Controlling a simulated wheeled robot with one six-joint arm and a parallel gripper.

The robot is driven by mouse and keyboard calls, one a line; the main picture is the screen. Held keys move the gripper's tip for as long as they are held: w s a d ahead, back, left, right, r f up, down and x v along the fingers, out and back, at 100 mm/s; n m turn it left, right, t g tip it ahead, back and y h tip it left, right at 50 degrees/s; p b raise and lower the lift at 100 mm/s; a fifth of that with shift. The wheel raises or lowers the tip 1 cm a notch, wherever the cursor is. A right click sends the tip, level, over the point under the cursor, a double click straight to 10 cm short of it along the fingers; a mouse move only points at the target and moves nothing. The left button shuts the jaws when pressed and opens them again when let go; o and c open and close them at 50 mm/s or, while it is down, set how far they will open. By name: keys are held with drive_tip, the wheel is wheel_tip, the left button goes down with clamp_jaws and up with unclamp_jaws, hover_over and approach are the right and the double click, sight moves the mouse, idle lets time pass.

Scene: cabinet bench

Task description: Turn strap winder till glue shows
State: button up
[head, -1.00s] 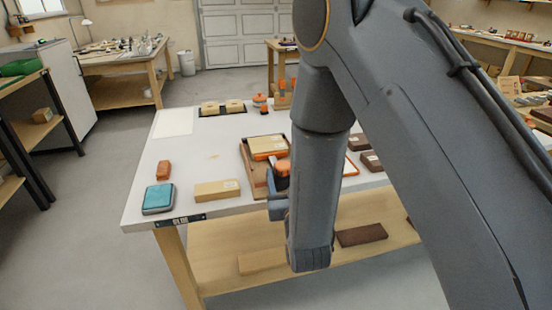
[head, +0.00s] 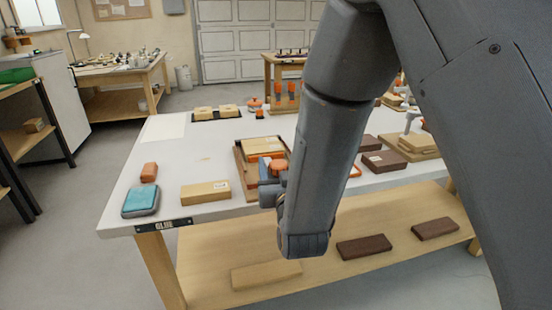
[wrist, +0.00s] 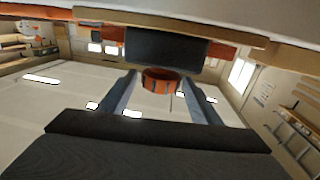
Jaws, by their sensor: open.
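A pale wood block assembly (head: 262,147) sits on a brown board (head: 241,168) on the white bench. The orange winder (head: 277,164) shows at its front edge, partly hidden by my arm. In the wrist view, the round orange winder (wrist: 160,73) with dark marks is between my two spread fingers, with a dark block behind it. My gripper (wrist: 158,97) is open; I cannot tell whether either finger touches the winder. In the head view my gripper (head: 270,190) is at the bench's front edge, mostly behind my forearm. No glue can be made out.
A loose pale block (head: 206,192), a teal-topped box (head: 141,201) and a small orange-brown block (head: 149,172) lie at left. Dark blocks (head: 384,160) lie at right. A lower shelf (head: 330,270) holds more blocks. A white sheet (head: 164,127) lies at the back left.

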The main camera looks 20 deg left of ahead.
drive_tip(key=shift+x, duration=2.05)
drive_tip(key=c, duration=1)
drive_tip(key=shift+d+r+m+t+h+p, duration=0.1)
drive_tip(key=shift+m+t+h+p, duration=0.25)
drive_tip(key=shift+m+h, duration=0.35)
drive_tip(key=shift+d+m+t+h+p, duration=0.15)
drive_tip(key=shift+m+t+h+p, duration=0.2)
drive_tip(key=shift+h, duration=0.55)
drive_tip(key=shift+c, duration=0.2)
drive_tip(key=shift+w+d+m+h+p, duration=0.1)
drive_tip(key=shift+d+m+h+p, duration=0.15)
drive_tip(key=shift+m+h, duration=0.5)
drive_tip(key=shift+w+d+m+h+p, duration=0.15)
drive_tip(key=shift+m+h+p, duration=0.25)
drive_tip(key=shift+h, duration=0.6)
drive_tip(key=shift+s+d+m+h+p, duration=0.1)
drive_tip(key=shift+d+m+h+p, duration=0.15)
drive_tip(key=shift+m+h, duration=0.5)
drive_tip(key=o, duration=1)
drive_tip(key=shift+o, duration=0.2)
